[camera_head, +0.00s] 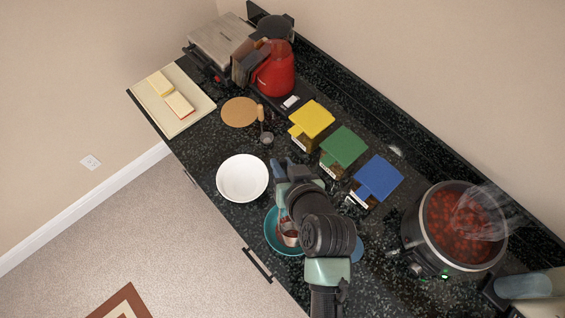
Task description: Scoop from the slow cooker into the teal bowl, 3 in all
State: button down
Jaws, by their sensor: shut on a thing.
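The slow cooker (408,232) stands at the right of the counter, full of chunky red food (462,222). The teal bowl (270,238) sits near the counter's front edge, partly hidden under my arm. A ladle (291,239) shows its cup over or in the teal bowl, with red-brown colour around it; I cannot tell whether it touches the bowl. My gripper (287,172) is just behind the teal bowl, shut on what seems to be the ladle's handle, which is mostly hidden by the arm.
A white bowl (242,178) is close to the left of my gripper. Yellow (312,118), green (343,146) and blue (378,177) lidded boxes stand behind it. A small wooden-handled scoop (265,135) and a red kettle (274,72) are farther left. A translucent shape (487,208) covers part of the cooker.

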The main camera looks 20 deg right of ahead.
jog(key=shift+w+d+f+g+y+p, duration=0.2)
jog(key=shift+w+d+f+g+p, duration=0.1)
jog(key=shift+w+g+p, duration=0.25)
jog(key=shift+w+d+f+g+y+p, duration=0.2)
jog(key=shift+w+d+f+g+p, duration=0.15)
jog(key=shift+w, duration=0.4)
jog(key=w+d+f+m+g+y+b, duration=0.1)
jog(key=w+f+g+b, duration=0.1)
jog(key=f+g+b, duration=0.2)
jog(key=w+d+f+m+g+y+b, duration=0.1)
jog(key=w+f+g+y+b, duration=0.1)
jog(key=f+b, duration=0.7)
jog(key=w+g, duration=0.1)
jog(key=g, duration=0.1)
jog(key=shift+w+d+f+g, duration=0.15)
jog(key=shift+d+f+g, duration=0.05)
jog(key=shift+f+g, duration=0.15)
jog(key=shift+y+b, duration=0.3)
jog(key=shift+b, duration=0.05)
dwell(1.2)
